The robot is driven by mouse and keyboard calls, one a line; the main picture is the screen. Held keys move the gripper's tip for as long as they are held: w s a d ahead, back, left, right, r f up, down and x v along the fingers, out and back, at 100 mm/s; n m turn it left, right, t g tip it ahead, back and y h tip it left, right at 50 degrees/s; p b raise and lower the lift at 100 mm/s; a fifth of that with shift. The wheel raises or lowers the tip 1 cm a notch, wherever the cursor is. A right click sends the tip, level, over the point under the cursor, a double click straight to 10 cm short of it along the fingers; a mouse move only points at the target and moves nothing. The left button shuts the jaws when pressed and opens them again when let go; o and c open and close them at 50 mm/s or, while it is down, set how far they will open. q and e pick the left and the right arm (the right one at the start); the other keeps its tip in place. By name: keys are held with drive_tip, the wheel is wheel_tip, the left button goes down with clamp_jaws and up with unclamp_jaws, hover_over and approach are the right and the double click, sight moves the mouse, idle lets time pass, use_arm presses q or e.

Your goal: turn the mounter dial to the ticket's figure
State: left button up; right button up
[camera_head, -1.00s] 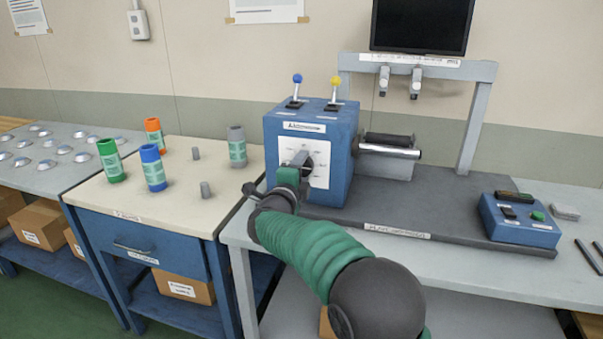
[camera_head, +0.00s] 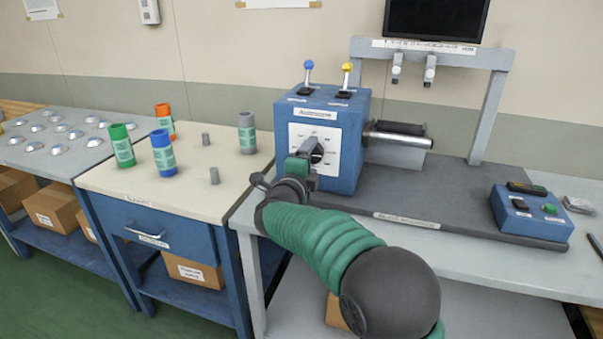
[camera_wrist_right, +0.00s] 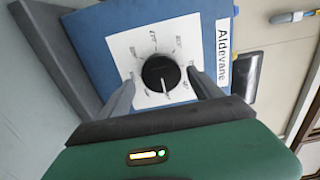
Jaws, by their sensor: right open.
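The mounter dial (camera_wrist_right: 161,74) is a black round knob with a pale pointer line on a white marked plate (camera_wrist_right: 128,51). The plate is on the front of the blue mounter box (camera_head: 344,180). My right gripper (camera_wrist_right: 163,86) is open, with one grey finger on each side of the dial. I cannot tell whether the fingers touch it. In the head view my right gripper (camera_head: 305,152) is in front of the plate and hides most of the dial. The scale figures are too small to read. My left gripper is not in view.
Blue (camera_head: 308,66) and yellow (camera_head: 347,69) levers stand on top of the box. A roller (camera_head: 396,138) juts out to its right. A blue button box (camera_head: 530,213) is on the bench's right. Several coloured tubes stand on the cream-topped table (camera_head: 130,187) to the left.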

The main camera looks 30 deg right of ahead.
drive_tip(key=p+v, duration=0.2)
drive_tip(key=v, duration=1.3)
drive_tip(key=shift+s+a, duration=0.15)
